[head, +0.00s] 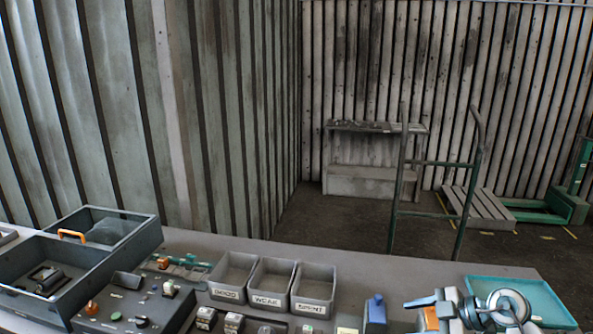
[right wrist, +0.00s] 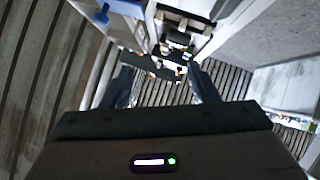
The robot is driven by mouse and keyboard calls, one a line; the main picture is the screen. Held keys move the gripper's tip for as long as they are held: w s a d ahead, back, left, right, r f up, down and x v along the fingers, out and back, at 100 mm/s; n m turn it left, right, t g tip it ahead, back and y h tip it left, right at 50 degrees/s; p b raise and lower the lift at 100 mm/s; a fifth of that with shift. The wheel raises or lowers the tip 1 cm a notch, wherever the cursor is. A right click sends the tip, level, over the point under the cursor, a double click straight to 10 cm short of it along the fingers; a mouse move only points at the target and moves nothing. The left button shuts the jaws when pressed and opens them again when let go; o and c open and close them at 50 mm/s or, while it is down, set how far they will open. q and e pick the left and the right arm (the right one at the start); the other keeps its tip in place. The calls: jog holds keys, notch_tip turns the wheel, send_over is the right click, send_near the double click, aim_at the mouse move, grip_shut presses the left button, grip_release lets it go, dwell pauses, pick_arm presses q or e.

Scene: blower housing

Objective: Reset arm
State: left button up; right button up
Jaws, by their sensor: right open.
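My right gripper (right wrist: 160,78) shows in the right wrist view. Its two dark fingers stand apart with a gap between them, and nothing is held in that gap. Beyond the fingers are dark and pale mechanical parts that I cannot identify. In the head view I cannot clearly make out either gripper. My left gripper is not in view.
The grey workbench (head: 390,267) holds three labelled bins (head: 272,284), a dark box with an orange handle (head: 71,235), a control panel (head: 125,310) and a teal tray (head: 545,290) with a round metal part (head: 509,303). A trolley frame (head: 437,212) stands behind.

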jog(key=s+a+r+m+t+y, duration=0.3)
jog(key=a+r+m+t, duration=0.1)
jog(key=r+t, duration=0.7)
jog(key=s+d+f+m+g+h, duration=0.2)
jog(key=s+d+f+m+h, duration=0.35)
jog(key=f+m+h, duration=0.3)
jog(key=s+d+f+m+g+h, duration=0.1)
jog(key=s+d+f+m+h, duration=0.3)
jog(key=s+f+m+h, duration=0.35)
jog(key=s+a+f+n+g+y, duration=0.1)
jog(key=s+a+f+n+g, duration=0.15)
jog(key=s+f+g, duration=0.4)
jog(key=s+a+f+n+g+y, duration=0.1)
jog(key=s+a+f+g, duration=0.25)
jog(key=s, duration=0.55)
notch_tip(320, 180, down, 36)
jog(key=s+d+g+b, duration=0.1)
jog(key=d+b, duration=0.1)
jog(key=b, duration=0.3)
jog(key=s+d+f+g+b, duration=0.1)
jog(key=s+f+b, duration=0.2)
jog(key=s+f, duration=1.5)
notch_tip(320, 180, down, 4)
jog(key=shift+s+f+m+b, duration=0.1)
jog(key=shift+s+m+b, duration=0.2)
jog(key=shift+m, duration=0.15)
